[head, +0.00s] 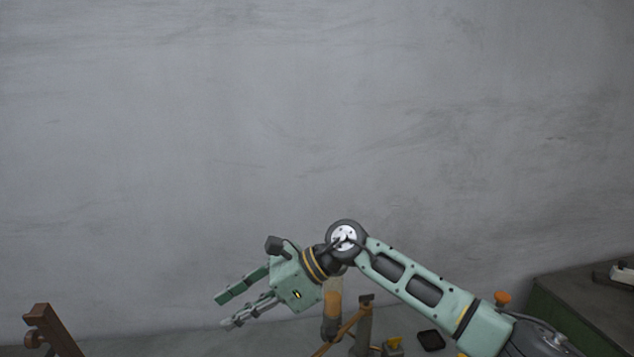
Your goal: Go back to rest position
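My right gripper (232,311) is in the lower middle of the head view, at the end of my green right arm, which comes in from the lower right. Its fingers point to the lower left. They are spread apart with nothing between them. My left gripper is not in view.
A plain grey wall (300,120) fills most of the view. A brown metal part (50,330) stands at the lower left. Brown and orange machine parts (364,325) show behind and below my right arm. A dark green cabinet or bench (590,305) stands at the right edge.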

